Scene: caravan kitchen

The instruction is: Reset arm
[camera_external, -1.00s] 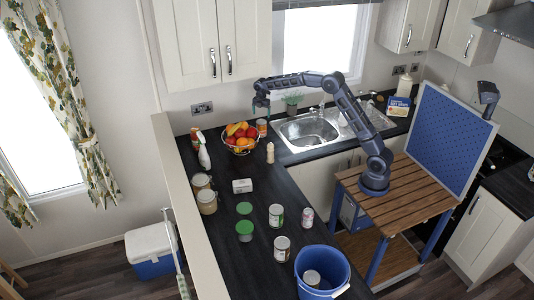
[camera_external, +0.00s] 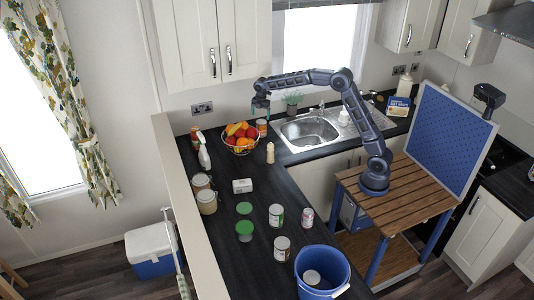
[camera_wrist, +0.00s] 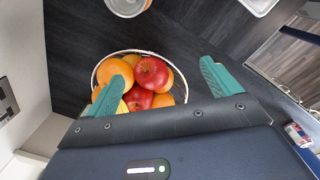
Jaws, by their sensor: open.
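My arm stretches left from its base over the sink. My gripper (camera_external: 261,106) hangs at its end near the fruit bowl, above the back of the dark counter. In the wrist view my gripper (camera_wrist: 162,72) is open, its two teal fingers wide apart with nothing between them in its grip. The wire fruit bowl (camera_external: 241,151) holds red apples and oranges. In the wrist view the fruit bowl (camera_wrist: 97,72) lies below and beyond the fingers, partly hidden by the left finger and the gripper body.
The counter bears a spray bottle (camera_external: 204,153), several jars and cans, a white box (camera_external: 242,186), green-lidded tubs (camera_external: 244,229) and a blue bucket (camera_external: 321,274). The sink (camera_external: 309,131) lies under the forearm. An orange-labelled can (camera_external: 262,127) stands just below my gripper in the picture.

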